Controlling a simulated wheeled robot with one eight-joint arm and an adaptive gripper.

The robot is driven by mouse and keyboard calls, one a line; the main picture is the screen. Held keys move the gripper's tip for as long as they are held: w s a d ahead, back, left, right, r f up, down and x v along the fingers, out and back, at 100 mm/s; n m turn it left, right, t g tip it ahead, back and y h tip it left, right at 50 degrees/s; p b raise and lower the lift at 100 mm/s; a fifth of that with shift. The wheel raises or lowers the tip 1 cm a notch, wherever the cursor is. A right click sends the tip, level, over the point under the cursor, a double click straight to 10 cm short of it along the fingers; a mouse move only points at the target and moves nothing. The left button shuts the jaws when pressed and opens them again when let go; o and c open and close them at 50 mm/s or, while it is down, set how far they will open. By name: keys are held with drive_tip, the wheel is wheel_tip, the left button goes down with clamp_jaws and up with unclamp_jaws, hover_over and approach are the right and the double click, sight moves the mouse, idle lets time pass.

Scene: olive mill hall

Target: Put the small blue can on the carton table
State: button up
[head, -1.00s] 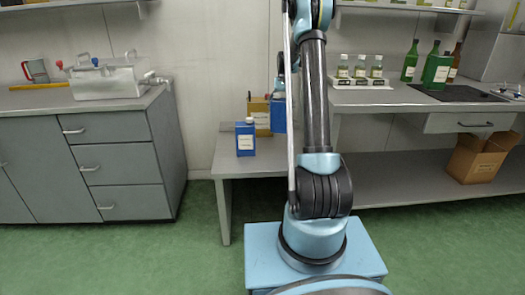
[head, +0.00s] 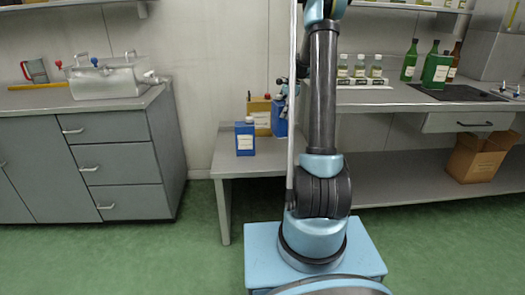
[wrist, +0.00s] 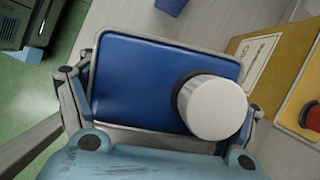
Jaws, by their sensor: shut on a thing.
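My gripper (wrist: 165,88) is shut on a blue can (wrist: 140,75) with a white cap, one finger on each side. In the head view this can (head: 280,118) is partly hidden by my arm, beside the ochre can at the right of the low grey table (head: 232,163). I cannot tell whether it touches the table. A second blue can (head: 245,138) with a pale label stands upright near the table's front left. A brown carton (head: 478,157) sits on a low grey surface (head: 400,185) under the right counter.
An ochre can (head: 260,113) with a red cap in the wrist view (wrist: 275,65) stands close to the held can. Small bottles (head: 360,68) and green bottles (head: 436,70) stand on the right counter. The low surface left of the carton is clear.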

sight(281, 131)
drive_tip(key=shift+s+f+m+t+h, duration=0.2)
drive_tip(key=shift+s+f+m+t, duration=0.5)
drive_tip(key=shift+f+m, duration=1.05)
drive_tip(key=shift+s+f+m+t+h, duration=0.2)
drive_tip(key=shift+s+f+m+t, duration=0.4)
drive_tip(key=shift+f+m, duration=1.15)
drive_tip(key=shift+s+f+m+t+h, duration=0.2)
drive_tip(key=shift+s+f+m+t, duration=0.55)
drive_tip(key=shift+m, duration=1.65)
drive_tip(key=shift+w+f, duration=0.3)
drive_tip(key=shift+f, duration=0.1)
drive_tip(key=o, duration=2)
